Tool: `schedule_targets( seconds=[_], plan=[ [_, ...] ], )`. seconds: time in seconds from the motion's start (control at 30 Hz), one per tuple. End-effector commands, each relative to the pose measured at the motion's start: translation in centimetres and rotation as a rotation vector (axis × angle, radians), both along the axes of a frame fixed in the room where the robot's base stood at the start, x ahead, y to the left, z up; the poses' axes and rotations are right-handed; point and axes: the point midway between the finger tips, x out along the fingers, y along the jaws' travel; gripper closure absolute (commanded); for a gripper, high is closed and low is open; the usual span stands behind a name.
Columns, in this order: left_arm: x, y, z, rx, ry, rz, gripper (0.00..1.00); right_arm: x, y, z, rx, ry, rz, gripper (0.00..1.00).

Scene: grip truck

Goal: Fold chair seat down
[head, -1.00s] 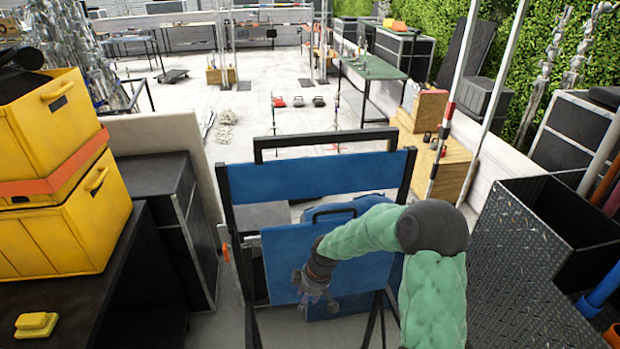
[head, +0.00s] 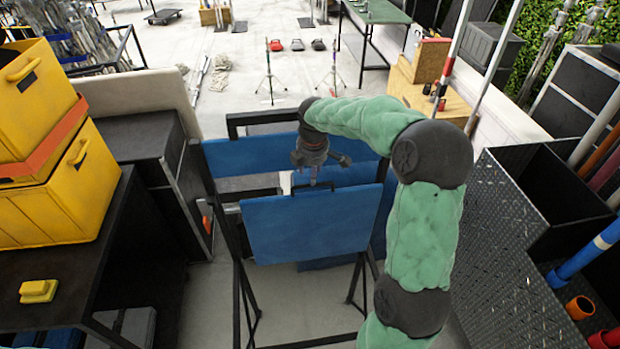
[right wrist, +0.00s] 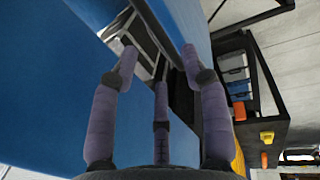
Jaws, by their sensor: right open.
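The tall folding chair has a blue fabric backrest (head: 240,155) in a black frame. Its blue seat panel (head: 310,230) stands upright in front of and below the backrest, facing me. My right gripper (head: 314,178) is open, fingers pointing down, at the top edge of the seat panel; the head view does not show clearly whether it touches. In the right wrist view, the open purple fingers (right wrist: 160,65) reach toward a gap between two blue surfaces, a large one (right wrist: 50,90) at left and a narrower one at right. My left gripper is not in view.
Yellow bins (head: 50,180) stand on a black shelf at left, with a small yellow block (head: 38,291) in front. A black textured case (head: 500,230) holding pipes stands close at right. A blue case is partly hidden behind the seat. Open floor lies beyond the chair.

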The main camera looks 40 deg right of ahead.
Motion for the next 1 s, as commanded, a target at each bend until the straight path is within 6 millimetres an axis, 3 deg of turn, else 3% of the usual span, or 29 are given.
schedule_targets(
  seconds=[0.1, 0.3, 0.7, 0.87, 1.0],
  plan=[
    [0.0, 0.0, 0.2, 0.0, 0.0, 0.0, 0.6, 0.3, -0.2, -2.0, 0.0, 0.003, 0.001, 0.54],
    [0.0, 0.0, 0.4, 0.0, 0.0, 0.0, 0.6, 0.7, -0.4, -4.1, 0.001, 0.001, -0.001, 0.54],
    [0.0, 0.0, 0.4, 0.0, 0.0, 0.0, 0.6, 0.8, -0.4, -4.8, 0.001, -0.001, -0.001, 0.54],
    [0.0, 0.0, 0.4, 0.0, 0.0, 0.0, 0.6, 0.8, -0.4, -4.7, 0.0, -0.001, 0.0, 0.96],
    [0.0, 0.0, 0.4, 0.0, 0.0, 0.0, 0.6, 0.8, -0.4, -4.7, 0.0, -0.001, 0.0, 1.0]
  ],
)
